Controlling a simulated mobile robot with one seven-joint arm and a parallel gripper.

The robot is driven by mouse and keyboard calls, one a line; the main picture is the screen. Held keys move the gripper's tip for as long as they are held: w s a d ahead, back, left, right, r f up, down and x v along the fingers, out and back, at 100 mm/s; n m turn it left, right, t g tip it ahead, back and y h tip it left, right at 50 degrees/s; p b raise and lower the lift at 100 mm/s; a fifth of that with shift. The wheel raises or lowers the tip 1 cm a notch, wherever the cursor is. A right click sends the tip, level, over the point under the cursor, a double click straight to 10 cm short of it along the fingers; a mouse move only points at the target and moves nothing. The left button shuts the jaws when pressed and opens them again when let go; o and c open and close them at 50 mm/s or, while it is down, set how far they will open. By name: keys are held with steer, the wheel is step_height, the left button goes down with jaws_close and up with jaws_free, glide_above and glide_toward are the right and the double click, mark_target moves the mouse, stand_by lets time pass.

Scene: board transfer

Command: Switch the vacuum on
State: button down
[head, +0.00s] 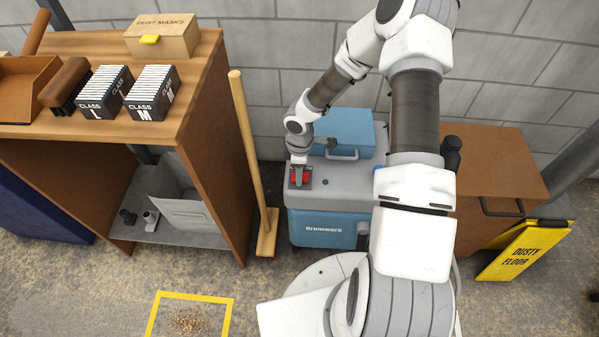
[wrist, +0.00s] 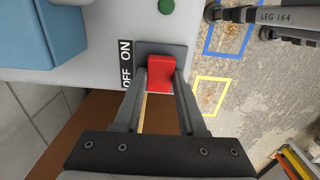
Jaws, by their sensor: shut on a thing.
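The vacuum is a grey and blue machine labelled Drumwerk (head: 330,229), standing by the wall in the head view. Its red switch (wrist: 161,72) sits on a dark plate on the grey top, beside an ON/OFF label (wrist: 127,63). My gripper (wrist: 161,82) has one finger on each side of the red switch and is shut on it. In the head view my gripper (head: 300,172) comes down from above onto the switch plate. I cannot tell for sure which way the switch is set.
A green button (wrist: 166,6) is close by the switch. A blue case (head: 345,130) sits on the vacuum's rear. A wooden broom (head: 246,150) and a shelf (head: 205,90) stand to the left. A brown box (head: 500,165) and a yellow floor sign (head: 525,250) are at right.

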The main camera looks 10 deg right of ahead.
steer(key=shift+s+d+r+t+y+p, duration=0.2)
steer(key=shift+d+t+y+p, duration=0.15)
steer(key=shift+y+p, duration=0.7)
steer(key=shift+d+f+y+p, duration=0.15)
steer(key=shift+y+p, duration=0.6)
steer(key=shift+p, duration=0.5)
steer(key=shift+f+t+y+p, duration=0.15)
steer(key=shift+t+y+p, duration=0.2)
steer(key=shift+y, duration=0.05)
steer(key=shift+c, duration=2.4)
jaws_free()
steer(key=p+v, duration=0.4)
steer(key=v, duration=1.3)
steer(key=shift+r, duration=0.25)
